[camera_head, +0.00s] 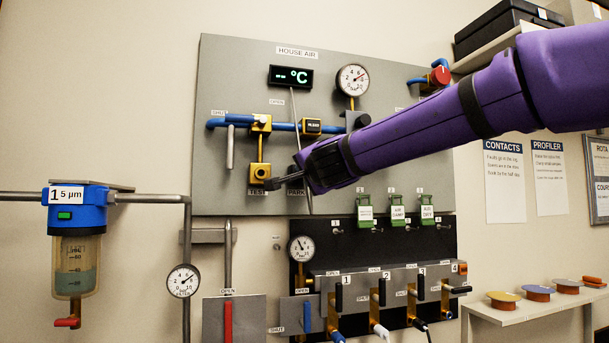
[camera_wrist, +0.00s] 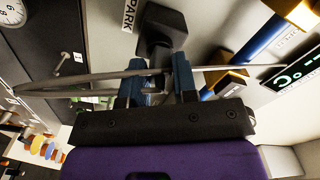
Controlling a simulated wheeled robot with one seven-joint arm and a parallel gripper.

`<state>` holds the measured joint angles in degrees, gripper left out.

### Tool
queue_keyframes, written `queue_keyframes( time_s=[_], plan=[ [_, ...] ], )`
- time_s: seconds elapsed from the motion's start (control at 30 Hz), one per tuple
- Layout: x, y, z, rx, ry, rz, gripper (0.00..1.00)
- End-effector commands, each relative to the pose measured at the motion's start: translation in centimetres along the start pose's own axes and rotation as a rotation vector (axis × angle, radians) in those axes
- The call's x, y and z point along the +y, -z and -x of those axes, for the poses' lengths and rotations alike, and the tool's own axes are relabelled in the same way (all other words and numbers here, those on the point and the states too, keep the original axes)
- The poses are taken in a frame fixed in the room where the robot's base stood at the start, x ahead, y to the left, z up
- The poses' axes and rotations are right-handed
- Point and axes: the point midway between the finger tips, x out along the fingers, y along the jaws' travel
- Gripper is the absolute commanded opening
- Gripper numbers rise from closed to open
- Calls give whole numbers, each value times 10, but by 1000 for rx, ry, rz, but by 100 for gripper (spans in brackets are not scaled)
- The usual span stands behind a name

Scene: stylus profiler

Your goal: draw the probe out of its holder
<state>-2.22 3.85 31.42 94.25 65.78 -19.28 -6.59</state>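A dark block (camera_wrist: 160,32), which looks like the probe's holder, juts from the wall panel beside the PARK label (camera_wrist: 128,15). A narrow dark piece, likely the probe (camera_wrist: 158,62), reaches from the block down between the fingers of my gripper (camera_wrist: 158,88). The two blue fingers stand on either side of it. I cannot tell whether they press on it. A grey cable (camera_wrist: 85,79) crosses in front of the fingers. In the head view, my gripper (camera_head: 297,174) hides most of the probe.
The grey panel (camera_head: 225,110) carries blue pipe, brass valves (camera_head: 260,123), a gauge (camera_head: 352,79) and a temperature display (camera_head: 290,77). A dark valve manifold (camera_head: 375,250) lies below. A filter (camera_head: 76,240) hangs at left. A shelf with spools (camera_head: 537,293) stands at right.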

Motion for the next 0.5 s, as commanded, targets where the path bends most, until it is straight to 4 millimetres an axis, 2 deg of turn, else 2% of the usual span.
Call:
queue_keyframes(
  time_s=[0.5],
  plan=[
    [0, 0, 4, 0, 0, 2, 0]
  ],
)
